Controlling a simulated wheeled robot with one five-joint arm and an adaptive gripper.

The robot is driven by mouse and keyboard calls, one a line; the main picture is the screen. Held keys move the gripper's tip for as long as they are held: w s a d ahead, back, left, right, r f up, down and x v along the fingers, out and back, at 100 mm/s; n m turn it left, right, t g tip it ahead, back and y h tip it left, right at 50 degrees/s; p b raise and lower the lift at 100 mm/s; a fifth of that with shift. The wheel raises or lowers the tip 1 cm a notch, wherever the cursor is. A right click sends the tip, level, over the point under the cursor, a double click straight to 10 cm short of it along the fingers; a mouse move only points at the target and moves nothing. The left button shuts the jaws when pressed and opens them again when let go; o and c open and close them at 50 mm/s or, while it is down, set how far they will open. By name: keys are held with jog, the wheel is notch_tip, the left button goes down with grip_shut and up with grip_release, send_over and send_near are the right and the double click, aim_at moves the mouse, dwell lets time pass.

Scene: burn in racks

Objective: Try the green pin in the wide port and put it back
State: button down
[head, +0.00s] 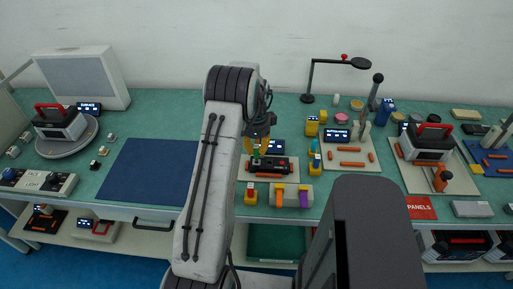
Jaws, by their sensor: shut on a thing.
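My gripper (256,147) reaches down over the middle of the bench, its yellow fingertips shut on a small green pin (256,155). The pin is upright, just over the left part of a dark block with a red part (281,164). I cannot tell whether the pin's lower end is in an opening there or just above it. The wide port cannot be made out at this size. My arm hides the bench to the left of the gripper.
Orange and yellow blocks (276,195) stand just in front of the dark block. Yellow and blue pieces (314,160) stand to its right. A pale board with orange bars (370,168) lies further right. A bare dark blue mat (150,170) lies left of my arm.

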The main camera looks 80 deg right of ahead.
jog(key=shift+f+b, duration=0.95)
jog(key=shift+f, duration=0.3)
dwell(2.8)
jog(key=shift+r, duration=0.25)
jog(key=shift+r+p, duration=0.35)
jog(key=shift+r+p, duration=1.75)
jog(key=shift+r, duration=1.2)
